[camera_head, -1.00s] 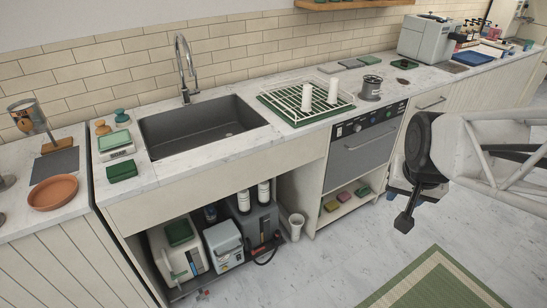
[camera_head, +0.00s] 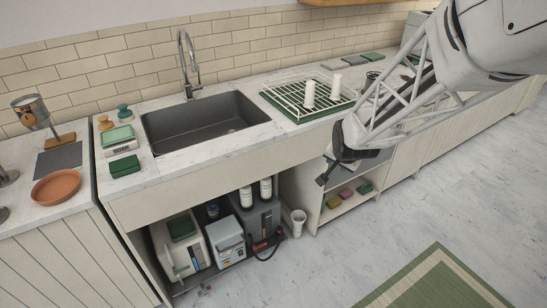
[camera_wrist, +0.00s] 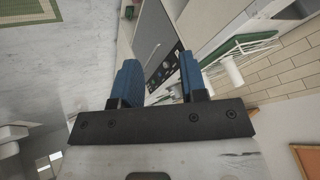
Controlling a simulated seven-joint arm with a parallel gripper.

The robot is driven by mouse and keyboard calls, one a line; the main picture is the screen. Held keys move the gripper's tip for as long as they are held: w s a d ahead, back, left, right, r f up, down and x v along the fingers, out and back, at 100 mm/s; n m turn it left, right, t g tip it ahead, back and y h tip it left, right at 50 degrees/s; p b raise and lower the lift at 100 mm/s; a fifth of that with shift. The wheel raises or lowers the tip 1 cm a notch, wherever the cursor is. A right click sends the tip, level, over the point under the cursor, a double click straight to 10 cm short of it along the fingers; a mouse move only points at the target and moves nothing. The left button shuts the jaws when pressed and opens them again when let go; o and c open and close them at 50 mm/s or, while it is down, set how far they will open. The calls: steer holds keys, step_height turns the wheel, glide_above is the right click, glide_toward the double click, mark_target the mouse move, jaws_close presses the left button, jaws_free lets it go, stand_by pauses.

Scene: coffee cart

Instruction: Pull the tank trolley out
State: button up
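The tank trolley (camera_head: 222,271) stands in the open bay under the sink, its dark low base partly hidden by what it carries. On it are a white canister (camera_head: 184,252) with a green top, a pale grey box-like tank (camera_head: 225,246) and a dark grey unit (camera_head: 262,226) with two white cylinders and a dark hose. I cannot make out a clear handle. My gripper (camera_head: 326,178) hangs in front of the counter, right of the bay and apart from the trolley. In the wrist view its two blue fingers (camera_wrist: 160,80) are spread with nothing between them.
A white bin (camera_head: 298,222) stands on the floor just right of the bay. A shelf with sponges (camera_head: 347,193) is further right. The counter front (camera_head: 215,185) overhangs the bay. The floor before it is mostly clear, with a green mat (camera_head: 435,285) at front right.

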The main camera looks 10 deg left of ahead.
steer(key=w+a+f+m+t+y, duration=0.15)
steer(key=w+a+f, duration=0.25)
steer(key=a+f, duration=0.65)
steer(key=w+a+f+m+y, duration=0.1)
steer(key=w+a+f+y, duration=0.15)
steer(key=a+f, duration=0.75)
steer(key=w+a+f+m+t+y, duration=0.1)
steer(key=w+a+f, duration=0.4)
steer(key=f, duration=0.9)
steer(key=m+t+y, duration=0.2)
steer(key=y, duration=0.2)
glide_toward(233, 246)
steer(key=shift+w+a+f, duration=0.65)
steer(key=shift+w+f, duration=0.05)
steer(key=shift+w, duration=0.25)
steer(key=shift+w+a, duration=0.1)
steer(key=shift+x, duration=3.8)
